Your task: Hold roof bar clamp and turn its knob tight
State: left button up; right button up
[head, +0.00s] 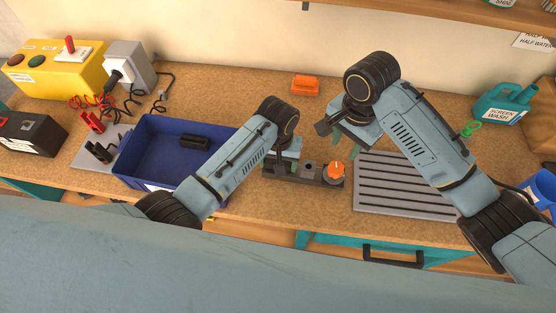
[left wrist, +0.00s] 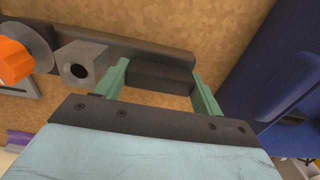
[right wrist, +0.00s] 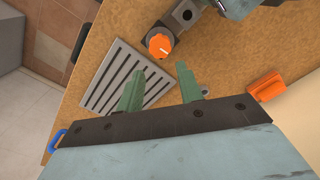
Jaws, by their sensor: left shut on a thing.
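The roof bar clamp lies on the bench between the blue bin and the grey slatted tray. It is a dark bar (head: 306,174) with a grey block and an orange knob (head: 335,170) at its right end. The left wrist view shows its dark end part (left wrist: 160,78) between the fingers of my left gripper (left wrist: 163,88), which is shut on it. The knob also shows in the right wrist view (right wrist: 160,44), with a white mark on top. My right gripper (right wrist: 161,88) is open and empty, above the bench behind the knob and apart from it.
The blue bin (head: 136,158) stands left of the clamp, with a black object inside. The grey slatted tray (head: 400,204) lies right of it. An orange object (head: 305,85) lies behind. A teal screen wash jug (head: 503,104) stands at the back right.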

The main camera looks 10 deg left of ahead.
aim_at(337, 167)
dwell(0.4)
jog(key=o, duration=0.5)
notch_tip(337, 167, down, 10)
jog(key=n, duration=3.3)
jog(key=shift+n, duration=0.4)
